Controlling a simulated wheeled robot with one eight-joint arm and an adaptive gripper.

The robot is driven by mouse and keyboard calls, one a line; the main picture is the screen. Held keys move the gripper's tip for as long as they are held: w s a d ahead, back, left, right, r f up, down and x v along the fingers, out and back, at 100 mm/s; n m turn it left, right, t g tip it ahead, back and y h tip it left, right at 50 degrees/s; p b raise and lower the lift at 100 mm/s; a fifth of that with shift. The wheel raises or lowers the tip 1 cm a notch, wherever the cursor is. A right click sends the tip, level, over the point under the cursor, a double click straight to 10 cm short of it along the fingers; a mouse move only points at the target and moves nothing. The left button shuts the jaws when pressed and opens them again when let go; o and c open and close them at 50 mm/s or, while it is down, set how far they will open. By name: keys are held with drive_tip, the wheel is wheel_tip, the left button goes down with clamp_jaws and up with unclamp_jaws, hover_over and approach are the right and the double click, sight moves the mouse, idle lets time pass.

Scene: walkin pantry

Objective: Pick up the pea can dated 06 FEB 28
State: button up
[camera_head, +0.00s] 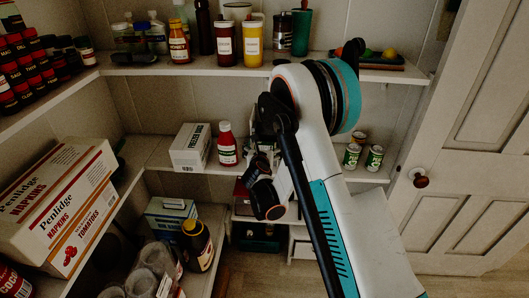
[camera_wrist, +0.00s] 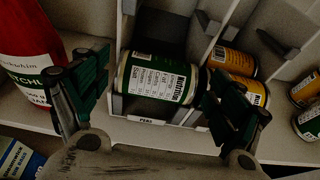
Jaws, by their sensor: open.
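A green can (camera_wrist: 158,78) with a white nutrition label lies on its side in a slot of a white divided rack (camera_wrist: 190,118) in the wrist view. A small tag on the rack's front edge seems to read PEAS. No date is readable on the can. My gripper (camera_wrist: 158,88) is open, with one dark finger left of the can and the other by its right end; I cannot tell whether either touches it. In the head view my gripper (camera_head: 262,158) is at the middle shelf, largely hidden by my arm, and the rack is not clearly visible.
A red ketchup bottle (camera_wrist: 30,62) stands close to the left finger; the head view shows it (camera_head: 227,145) beside a white box (camera_head: 190,147). Yellow-labelled cans (camera_wrist: 233,62) lie in the neighbouring slot. Green cans (camera_head: 374,158) stand farther right. An upper shelf (camera_head: 200,68) lies above.

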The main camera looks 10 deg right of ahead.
drive_tip(key=shift+b+x, duration=0.3)
drive_tip(key=shift+x, duration=1.05)
drive_tip(key=c, duration=0.9)
drive_tip(key=shift+r, duration=0.15)
